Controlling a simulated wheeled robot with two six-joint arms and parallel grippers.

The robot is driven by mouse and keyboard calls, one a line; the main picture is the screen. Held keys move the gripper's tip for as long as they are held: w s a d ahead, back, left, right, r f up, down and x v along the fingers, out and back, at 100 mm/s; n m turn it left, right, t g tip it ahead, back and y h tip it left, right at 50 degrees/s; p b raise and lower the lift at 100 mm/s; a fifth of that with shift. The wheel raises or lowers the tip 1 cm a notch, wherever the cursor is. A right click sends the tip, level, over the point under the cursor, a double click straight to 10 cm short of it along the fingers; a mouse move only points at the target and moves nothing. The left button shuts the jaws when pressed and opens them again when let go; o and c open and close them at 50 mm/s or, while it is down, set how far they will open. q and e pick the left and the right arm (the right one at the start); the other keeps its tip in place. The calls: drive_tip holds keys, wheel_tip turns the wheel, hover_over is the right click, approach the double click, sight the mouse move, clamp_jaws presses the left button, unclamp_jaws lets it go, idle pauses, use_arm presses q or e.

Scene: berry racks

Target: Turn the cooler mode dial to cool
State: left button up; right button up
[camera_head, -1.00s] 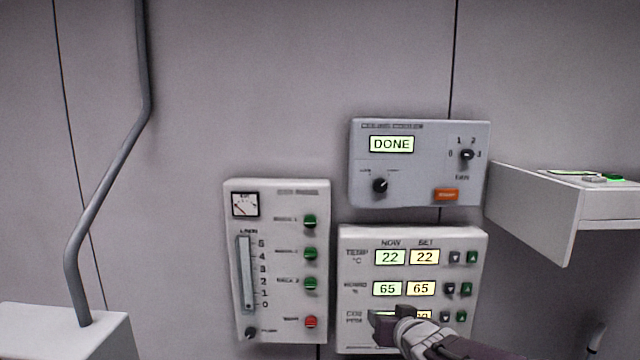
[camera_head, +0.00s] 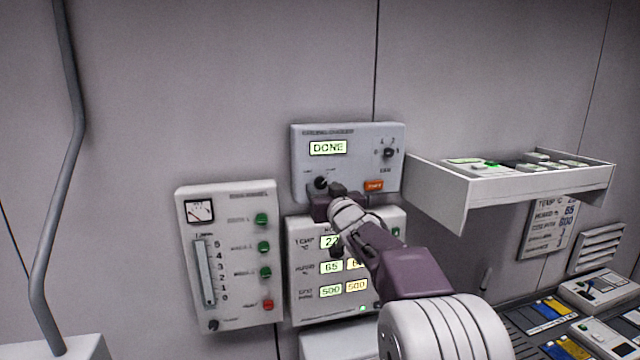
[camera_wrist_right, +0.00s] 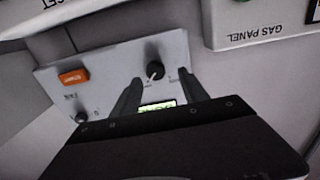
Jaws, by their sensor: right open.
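The cooler panel (camera_head: 354,165) is a grey box on the wall with a lit screen reading DONE. Its black mode dial (camera_head: 320,183) is at the lower left of the panel, with small labels above it that I cannot read. My right gripper (camera_head: 329,193) is at the dial, partly covering the panel's lower edge. In the right wrist view the panel is upside down. The dial (camera_wrist_right: 154,72) lies between and just beyond the two open fingertips (camera_wrist_right: 158,79), with a gap on each side. A pale pointer mark shows on the knob. My left gripper is out of view.
The orange start button (camera_head: 374,185) and fan knob (camera_head: 389,153) are right of the dial. The climate panel (camera_head: 300,310) is just below, and the gas panel (camera_head: 232,301) is lower left. A white shelf box (camera_head: 437,195) juts out on the right.

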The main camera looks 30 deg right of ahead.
sight(322, 184)
drive_tip(key=x, duration=0.3)
drive_tip(key=shift+w+d+f+p, duration=0.25)
drive_tip(key=shift+d+p, duration=0.05)
drive_tip(key=shift+d, duration=0.15)
drive_tip(key=shift+d+f, duration=0.1)
drive_tip(key=shift+d, duration=0.2)
drive_tip(key=shift+s+a, duration=0.15)
drive_tip(key=shift+c, duration=1)
drive_tip(key=shift+a+r, duration=0.2)
drive_tip(key=shift+a, duration=0.05)
drive_tip(key=c, duration=0.5)
drive_tip(key=shift+a, duration=0.1)
clamp_jaws()
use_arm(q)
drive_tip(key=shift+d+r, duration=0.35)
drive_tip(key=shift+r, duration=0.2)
use_arm(e)
drive_tip(key=shift+s, duration=0.1)
